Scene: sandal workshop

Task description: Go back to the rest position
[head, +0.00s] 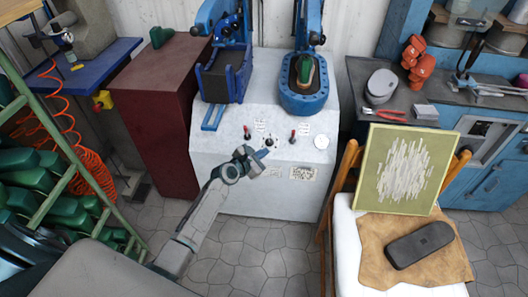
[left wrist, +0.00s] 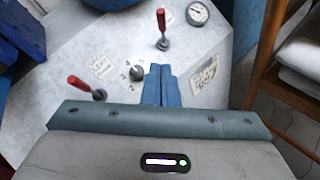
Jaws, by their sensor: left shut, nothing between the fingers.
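My left gripper (head: 256,157) is in front of the sloped panel of the grey machine (head: 228,155) in the head view. Its blue fingers are together with nothing between them, and they also show in the left wrist view (left wrist: 162,86). Past the fingertips in the wrist view are a black knob (left wrist: 136,73) with numbers around it, two red-handled levers (left wrist: 162,28) (left wrist: 85,88) and a round gauge (left wrist: 198,13). I cannot tell whether the fingers touch the panel. My right gripper is not in view.
A chair with a white seat (head: 345,240) stands at right, bearing a tan leather piece (head: 372,232), a black case (head: 420,245) and a green-framed panel (head: 398,170). A green rack (head: 60,150) and orange hose (head: 85,165) are at left. Tiled floor (head: 262,260) is clear in front.

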